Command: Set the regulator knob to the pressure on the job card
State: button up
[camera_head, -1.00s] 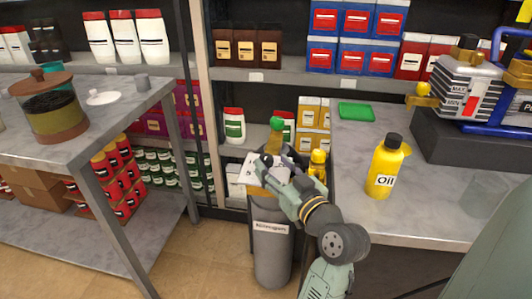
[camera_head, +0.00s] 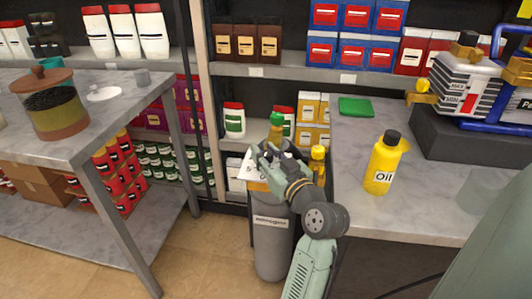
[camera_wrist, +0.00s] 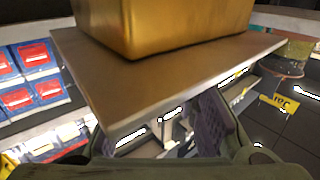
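A grey gas cylinder (camera_head: 272,245) with a white label stands on the floor between the two counters. A green knob (camera_head: 277,119) shows above its top, just behind my gripper (camera_head: 268,150). A yellow fitting (camera_head: 318,156) stands right of the gripper. A white card (camera_head: 247,167) shows partly behind the gripper; its writing is too small to read. In the wrist view, my gripper (camera_wrist: 165,130) has its dark finger pads apart, with nothing seen between them. A large gold block (camera_wrist: 165,25) on a brown plate fills the upper part there. Whether the fingers touch the regulator is hidden.
The right counter (camera_head: 430,215) bears a yellow oil bottle (camera_head: 383,163), a green item (camera_head: 356,107) and the pump (camera_head: 468,85). The left table (camera_head: 110,118) bears a glass jar (camera_head: 55,105). Stocked shelves stand behind. Floor is clear between the left table and the cylinder.

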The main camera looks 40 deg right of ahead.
grip_shut()
jog(key=shift+h, duration=0.3)
